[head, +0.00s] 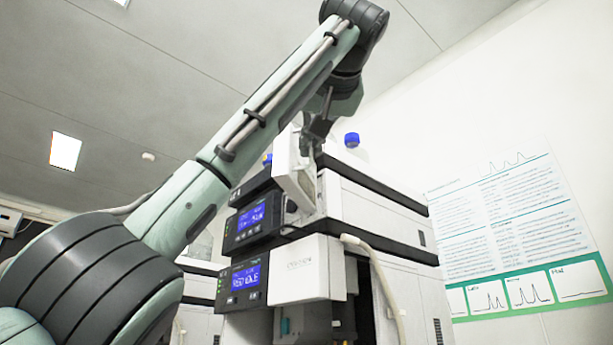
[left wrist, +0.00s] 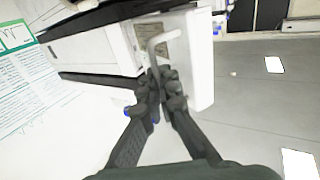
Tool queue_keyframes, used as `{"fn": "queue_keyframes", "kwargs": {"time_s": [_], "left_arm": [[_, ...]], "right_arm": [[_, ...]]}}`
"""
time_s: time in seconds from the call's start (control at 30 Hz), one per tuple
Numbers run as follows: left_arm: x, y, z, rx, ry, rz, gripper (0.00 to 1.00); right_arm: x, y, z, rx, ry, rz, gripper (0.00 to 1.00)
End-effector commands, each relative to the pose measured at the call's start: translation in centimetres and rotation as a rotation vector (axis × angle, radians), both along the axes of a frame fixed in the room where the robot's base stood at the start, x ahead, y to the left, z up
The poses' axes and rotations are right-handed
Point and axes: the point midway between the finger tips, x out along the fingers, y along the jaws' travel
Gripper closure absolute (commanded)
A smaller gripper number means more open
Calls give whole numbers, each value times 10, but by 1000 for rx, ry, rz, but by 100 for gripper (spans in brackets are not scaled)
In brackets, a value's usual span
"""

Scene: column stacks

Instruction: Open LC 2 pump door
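The LC stack stands in the middle of the head view. Its upper module has a blue display (head: 251,218) and a white pump door (head: 293,172) that stands swung out at an angle from the module front. The door also shows in the left wrist view (left wrist: 200,62), with a grey bent handle (left wrist: 164,37) beside it. My left gripper (head: 312,142) is at the top of the door. In the left wrist view its fingertips (left wrist: 161,84) are close together around the lower end of the handle. The module labels are too small to read. My right gripper is not in view.
A lower module (head: 306,268) with its own blue display sits beneath, with a pale hose (head: 383,275) running down its side. Blue-capped bottles (head: 351,140) stand on top. A poster (head: 517,235) hangs on the right wall. My left arm crosses the view's left side.

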Motion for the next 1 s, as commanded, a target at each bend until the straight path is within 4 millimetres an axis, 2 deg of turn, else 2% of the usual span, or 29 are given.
{"fn": "queue_keyframes", "kwargs": {"time_s": [0.37,0.5,0.87,1.0], "left_arm": [[0,0,1,0,-2,2,100],[0,0,1,0,-3,2,86],[0,0,0,-1,-1,1,86],[-9,-3,1,1,-3,0,86]], "right_arm": [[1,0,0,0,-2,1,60],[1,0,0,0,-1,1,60],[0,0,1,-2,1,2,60],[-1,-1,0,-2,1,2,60]]}}
